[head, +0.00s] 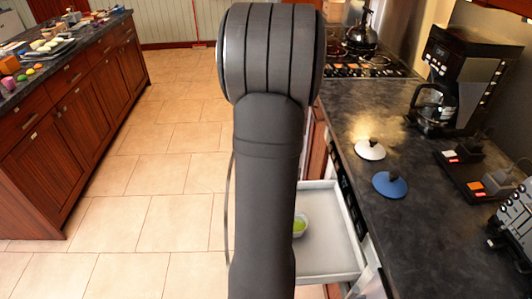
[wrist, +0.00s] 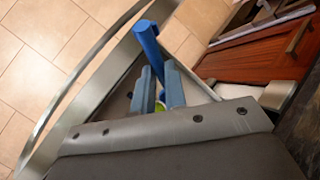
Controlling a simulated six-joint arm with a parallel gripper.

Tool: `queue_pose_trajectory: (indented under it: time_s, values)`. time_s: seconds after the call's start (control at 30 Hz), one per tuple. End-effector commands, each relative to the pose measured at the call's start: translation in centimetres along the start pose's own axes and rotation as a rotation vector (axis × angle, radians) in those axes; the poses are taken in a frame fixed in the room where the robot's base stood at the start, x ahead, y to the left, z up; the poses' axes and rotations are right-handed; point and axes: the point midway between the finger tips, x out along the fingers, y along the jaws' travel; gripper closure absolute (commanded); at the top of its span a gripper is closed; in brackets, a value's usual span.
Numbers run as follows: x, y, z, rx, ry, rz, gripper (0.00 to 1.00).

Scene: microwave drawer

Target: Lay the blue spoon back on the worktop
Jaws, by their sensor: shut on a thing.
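In the wrist view my gripper (wrist: 159,84) is shut on the blue spoon (wrist: 147,38), whose long blue part sticks out past the fingertips. The rest of the spoon is hidden between and behind the fingers. In the head view my own arm hides the gripper and the spoon. The dark worktop (head: 415,235) runs down the right side of the head view. The gripper is over the open drawer (head: 330,262), whose pale floor and rim show beside my arm. A bowl with something green (head: 299,226) sits in the drawer, partly hidden by my arm.
A white lid (head: 370,150) and a blue lid (head: 389,185) lie on the worktop. A coffee machine (head: 460,75), a dark tray (head: 478,172) and a toaster (head: 515,222) stand behind them. The worktop in front of the toaster is clear.

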Motion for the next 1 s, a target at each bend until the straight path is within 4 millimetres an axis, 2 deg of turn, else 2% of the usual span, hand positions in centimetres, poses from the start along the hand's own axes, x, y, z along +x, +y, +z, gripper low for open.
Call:
queue_pose_trajectory:
  time_s: [0.1, 0.27, 0.37, 0.43, 0.57, 0.77, 1.0]
  values:
    - [-0.8, -0.2, 1.0, -0.031, 0.032, 0.027, 1.0]
    - [-2.1, -0.5, 1.6, -0.085, 0.088, 0.079, 1.0]
    - [-3.2, -0.7, 1.2, -0.146, 0.135, 0.128, 1.0]
    - [-4.2, -0.8, 0.1, -0.206, 0.178, 0.171, 1.0]
    - [-6.6, -1.1, -4.1, -0.33, 0.272, 0.249, 1.0]
    - [-11.1, -1.7, -11.9, -0.471, 0.404, 0.319, 1.0]
    - [-18.1, -2.6, -21.3, -0.588, 0.558, 0.363, 1.0]
